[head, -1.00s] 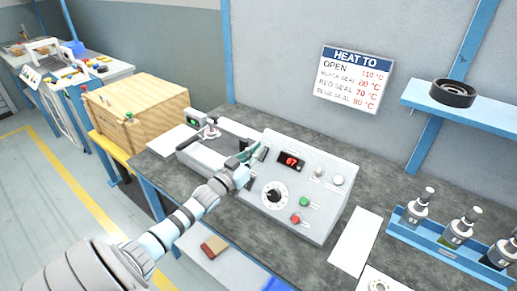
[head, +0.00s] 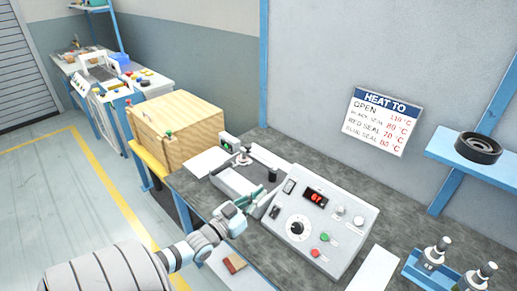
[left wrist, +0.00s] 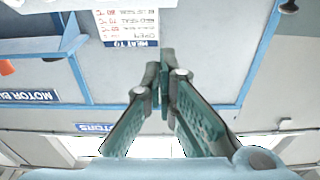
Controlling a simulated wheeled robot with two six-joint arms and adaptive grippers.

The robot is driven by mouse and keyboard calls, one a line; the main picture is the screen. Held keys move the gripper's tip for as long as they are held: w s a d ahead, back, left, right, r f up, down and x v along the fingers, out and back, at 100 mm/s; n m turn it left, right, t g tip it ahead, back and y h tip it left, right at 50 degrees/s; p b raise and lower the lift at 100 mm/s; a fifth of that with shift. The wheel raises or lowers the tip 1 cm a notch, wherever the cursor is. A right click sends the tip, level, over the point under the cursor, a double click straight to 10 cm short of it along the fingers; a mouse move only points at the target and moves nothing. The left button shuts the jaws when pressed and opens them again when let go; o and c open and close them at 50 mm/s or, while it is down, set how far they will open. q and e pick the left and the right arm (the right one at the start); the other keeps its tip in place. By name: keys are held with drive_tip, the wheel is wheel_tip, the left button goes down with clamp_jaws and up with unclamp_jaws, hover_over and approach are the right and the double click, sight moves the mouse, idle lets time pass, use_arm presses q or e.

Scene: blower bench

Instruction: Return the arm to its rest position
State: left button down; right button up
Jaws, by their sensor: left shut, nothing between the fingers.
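My left gripper (head: 252,199) is shut and empty. In the head view it is over the front edge of the bench, just left of the control box (head: 321,226) with its red display, dial and buttons. In the left wrist view its green fingers (left wrist: 166,82) meet at the tips, with the wall and the heat sign (left wrist: 127,25) upside down beyond them. My right gripper is in neither view.
A grey fixture (head: 240,182) stands left of the control box. A wooden crate (head: 180,112) is farther left. A blue rack (head: 432,276) with bottles is at the right. A black ring (head: 478,147) sits on the blue shelf. The floor (head: 70,215) at left is clear.

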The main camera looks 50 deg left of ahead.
use_arm(q)
drive_tip(key=shift+f, duration=0.1)
idle(0.4)
drive_tip(key=s+d+f+m+g+h, duration=0.1)
drive_tip(key=s+d+f+g, duration=0.3)
drive_tip(key=d, duration=0.4)
drive_tip(key=s+d+f+m+g+h, duration=0.1)
drive_tip(key=s+d+f+g, duration=0.25)
drive_tip(key=d+f, duration=0.3)
drive_tip(key=s+d+g+y, duration=0.25)
drive_tip(key=s+g, duration=0.55)
drive_tip(key=s, duration=0.7)
wheel_tip(320, 180, down, 22)
drive_tip(key=s+a+n+g+b, duration=0.1)
drive_tip(key=s, duration=0.1)
drive_tip(key=s+f+g, duration=0.1)
drive_tip(key=s+f, duration=1)
drive_tip(key=s, duration=0.2)
drive_tip(key=shift+s+a+f+b, duration=0.15)
drive_tip(key=shift+a+f+b, duration=0.2)
drive_tip(key=shift+b, duration=0.1)
